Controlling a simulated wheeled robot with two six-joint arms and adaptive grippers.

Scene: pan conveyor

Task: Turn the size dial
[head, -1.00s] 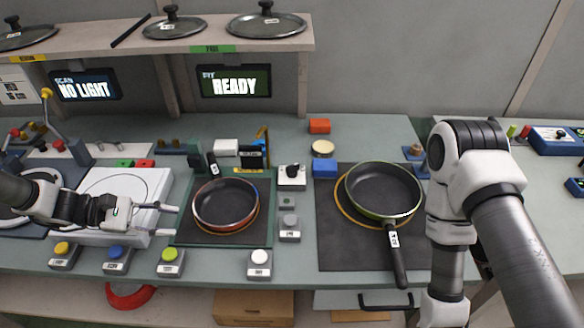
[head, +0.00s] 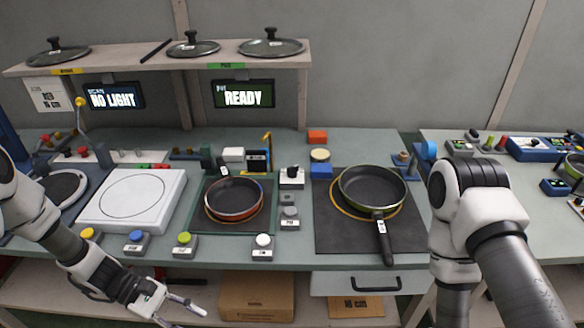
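A small white box with a black knob on top (head: 291,175) stands between the two pan stations and looks like the size dial; its label is too small to read. My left gripper (head: 182,311) is low in front of the counter's front edge, well below and to the left of the knob. Its fingers are apart and hold nothing. My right arm stands at the right of the head view, but its gripper is out of the picture.
A small pan (head: 233,199) sits left of the knob, and a larger pan (head: 372,190) sits right on a dark mat. Several buttons, including a white one (head: 263,242), line the front edge. The screens read NO LIGHT (head: 115,97) and READY (head: 243,95).

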